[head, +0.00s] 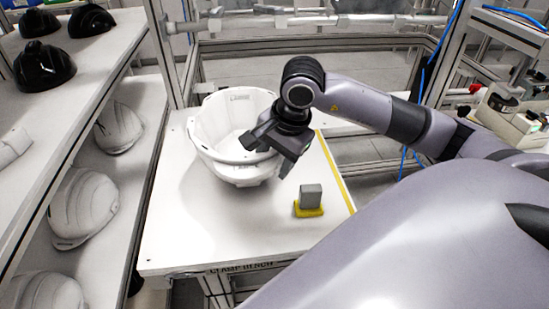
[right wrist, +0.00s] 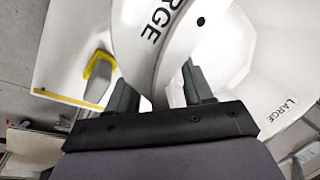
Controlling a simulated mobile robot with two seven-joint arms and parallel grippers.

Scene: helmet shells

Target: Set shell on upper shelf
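White helmet shells marked LARGE (head: 218,125) sit open side up on the white bench at centre; they look like two nested together. They also fill the upper part of the right wrist view (right wrist: 245,60). My right gripper (head: 271,155) is at the shells' near right rim. Its fingers are spread apart in the right wrist view (right wrist: 160,90), with white shell wall between and behind them; I cannot tell whether they touch it. The upper shelf (head: 90,62) at left holds black helmets (head: 44,66). My left gripper is not in view.
The lower shelf holds several white helmets (head: 85,205). A grey block on a yellow base (head: 310,198) stands on the bench (head: 215,235), right of the shells. The bench front is clear. Metal frame posts stand behind, and equipment (head: 510,120) is at far right.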

